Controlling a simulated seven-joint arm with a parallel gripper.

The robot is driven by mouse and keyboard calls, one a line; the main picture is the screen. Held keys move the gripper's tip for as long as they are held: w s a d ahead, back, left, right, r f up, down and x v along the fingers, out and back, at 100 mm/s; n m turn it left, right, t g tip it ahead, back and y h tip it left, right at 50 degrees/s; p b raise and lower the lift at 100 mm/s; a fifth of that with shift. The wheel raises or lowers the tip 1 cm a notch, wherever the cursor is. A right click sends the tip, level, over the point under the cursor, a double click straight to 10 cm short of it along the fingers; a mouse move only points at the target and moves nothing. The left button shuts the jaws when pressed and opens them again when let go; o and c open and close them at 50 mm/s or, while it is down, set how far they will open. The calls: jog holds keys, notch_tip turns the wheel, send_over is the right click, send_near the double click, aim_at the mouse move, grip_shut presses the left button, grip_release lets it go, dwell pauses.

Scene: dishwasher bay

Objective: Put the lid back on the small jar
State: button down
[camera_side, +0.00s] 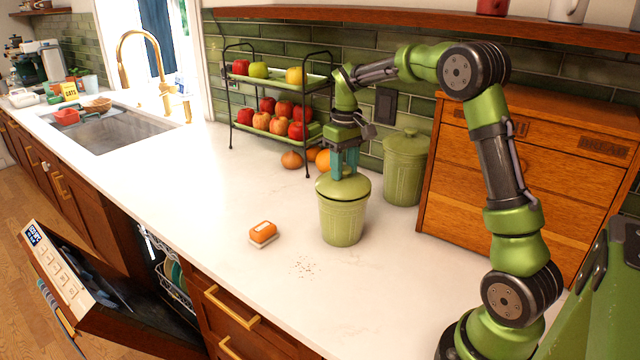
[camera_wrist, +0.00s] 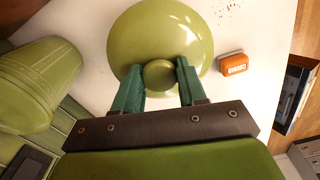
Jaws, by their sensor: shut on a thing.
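The small jar (camera_side: 342,221) is green and ribbed and stands upright on the white counter. Its round green lid (camera_side: 343,187) is at the jar's mouth, roughly level; I cannot tell whether it is fully seated. My gripper (camera_side: 345,164) points down from above and is shut on the lid's knob. In the wrist view the lid (camera_wrist: 158,28) fills the upper middle, with its knob (camera_wrist: 159,74) between the teal fingers of my gripper (camera_wrist: 160,80). The lid hides the jar in that view.
A larger lidded green canister (camera_side: 404,170) stands behind to the right, beside a wooden bread box (camera_side: 520,170). An orange sponge-like block (camera_side: 263,233) and crumbs (camera_side: 305,266) lie in front. A two-tier fruit rack (camera_side: 275,100) stands behind left.

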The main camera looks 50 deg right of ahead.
jog(key=shift+c, duration=0.4)
grip_release()
jog(key=shift+r, duration=2.25)
grip_shut()
jog(key=shift+f, duration=0.2)
